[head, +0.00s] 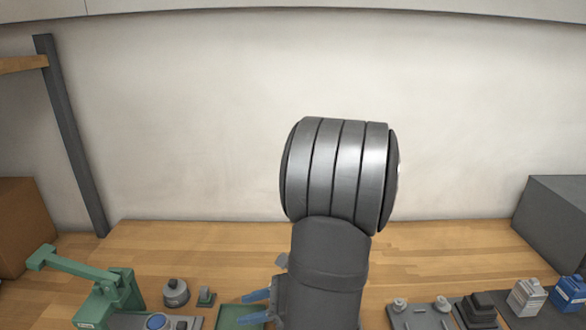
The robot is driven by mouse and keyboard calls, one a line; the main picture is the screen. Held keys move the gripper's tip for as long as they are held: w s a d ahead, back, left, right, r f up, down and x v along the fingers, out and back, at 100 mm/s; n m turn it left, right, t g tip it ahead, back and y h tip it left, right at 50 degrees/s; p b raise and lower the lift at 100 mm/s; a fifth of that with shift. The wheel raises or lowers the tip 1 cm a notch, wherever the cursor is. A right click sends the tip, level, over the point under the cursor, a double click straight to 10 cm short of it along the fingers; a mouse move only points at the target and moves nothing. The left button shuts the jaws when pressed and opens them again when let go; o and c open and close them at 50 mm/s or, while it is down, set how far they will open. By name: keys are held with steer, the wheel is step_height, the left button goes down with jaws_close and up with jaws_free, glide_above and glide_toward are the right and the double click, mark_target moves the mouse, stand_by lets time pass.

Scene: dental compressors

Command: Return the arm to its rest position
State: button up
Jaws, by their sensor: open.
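My arm rises through the middle of the head view, with a large banded grey joint at its top. My gripper (243,309) shows low in the picture, partly hidden behind my arm. Its two blue fingers point left and stand apart, with nothing seen between them. They appear in front of or over a green tray (228,322), which the bottom edge of the picture cuts off. The height of the fingers above the tray is hard to tell.
A green press-like fixture (105,290) stands at left, beside a grey round part (176,292). At right are a grey plate (425,318) with small parts, a dark stepped block (477,308) and blue-and-white containers (568,293). Boxes flank the wooden bench (200,235); its back strip is clear.

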mark_target(168, 324)
steer(key=x, duration=1.3)
steer(key=r+x, duration=0.1)
steer(key=x, duration=0.5)
steer(key=shift+a, duration=0.75)
steer(key=shift+d, duration=0.6)
steer(key=f+v, duration=0.1)
steer(key=v, duration=1.4)
steer(key=shift+d+r, duration=0.2)
steer(key=shift+d, duration=0.4)
